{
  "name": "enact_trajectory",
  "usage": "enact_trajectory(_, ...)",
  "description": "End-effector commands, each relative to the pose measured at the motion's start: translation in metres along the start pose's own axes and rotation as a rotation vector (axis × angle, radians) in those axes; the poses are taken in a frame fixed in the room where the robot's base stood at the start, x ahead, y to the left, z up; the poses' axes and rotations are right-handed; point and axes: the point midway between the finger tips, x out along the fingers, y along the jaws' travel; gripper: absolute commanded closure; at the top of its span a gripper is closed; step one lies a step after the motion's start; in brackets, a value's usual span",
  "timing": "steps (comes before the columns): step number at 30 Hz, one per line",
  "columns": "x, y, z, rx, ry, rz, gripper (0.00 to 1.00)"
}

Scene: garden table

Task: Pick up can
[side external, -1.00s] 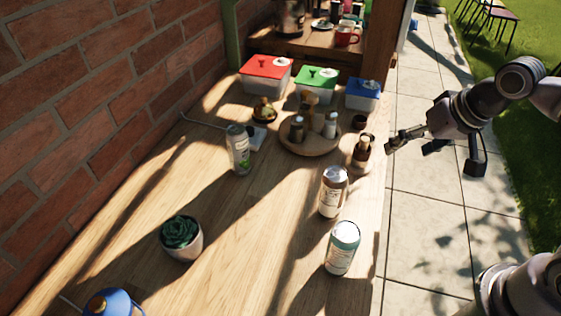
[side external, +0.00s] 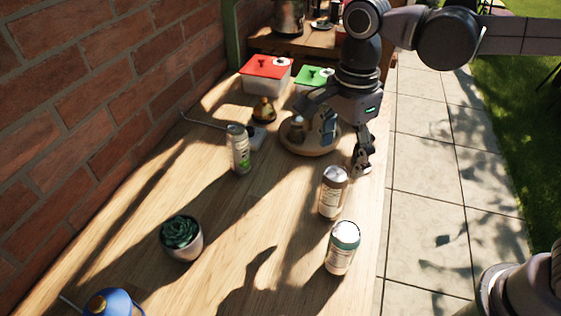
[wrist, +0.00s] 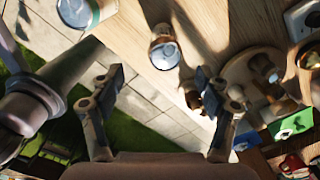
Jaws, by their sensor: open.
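Three cans stand on the wooden table. A brown-and-white can (side external: 332,195) is right of the middle, near the table's right edge. A white can with a teal top (side external: 342,250) is nearer the camera. A grey-and-green can (side external: 238,150) stands farther left. My gripper (side external: 345,147) is open and empty, above the table near the round tray, beyond the brown-and-white can. In the wrist view my gripper (wrist: 160,88) has its fingers wide apart, with the brown-and-white can (wrist: 164,50) beyond them and the teal-topped can (wrist: 86,12) at upper left, cut off by the edge.
A round wooden tray (side external: 296,150) with small jars is partly hidden by my gripper. Red-lidded (side external: 264,78) and green-lidded (side external: 313,75) boxes stand behind. A potted succulent (side external: 181,238) is front left. A brick wall (side external: 110,90) borders the table's left. The table's middle is open.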

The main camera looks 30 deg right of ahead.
Motion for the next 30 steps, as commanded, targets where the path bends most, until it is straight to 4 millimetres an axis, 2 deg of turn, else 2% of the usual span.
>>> enact_trajectory(9, 0.04, -0.001, 0.0, 0.001, 0.0, -0.001, 0.24)
enact_trajectory(20, 0.062, -0.003, -0.002, 0.001, 0.0, -0.001, 0.24)
enact_trajectory(30, 0.101, -0.008, -0.004, -0.001, -0.001, -0.002, 0.24)
